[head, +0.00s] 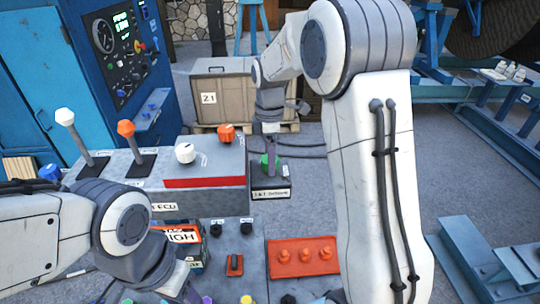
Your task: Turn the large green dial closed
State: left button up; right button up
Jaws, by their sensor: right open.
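The green dial (265,164) sits on a small dark-topped box with a label on its front, right of the grey console. Only part of the dial shows, as my right gripper covers it from above. My right gripper (270,150) points down at the dial with its jaws open. I cannot tell whether the fingers touch the dial or stand around it. My left arm comes in at the lower left, and its fingers are cut off by the bottom edge.
The grey console (130,195) carries two levers, a white knob (185,152) and an orange knob (226,133). A red panel (302,258) with several red knobs lies in front. A crate marked Z1 (222,92) stands behind the dial. Dark cables run on the floor right of the dial.

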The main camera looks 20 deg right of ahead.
jog(key=shift+r, duration=0.35)
notch_tip(320, 180, up, 10)
jog(key=b, duration=0.2)
jog(key=shift+f, duration=0.15)
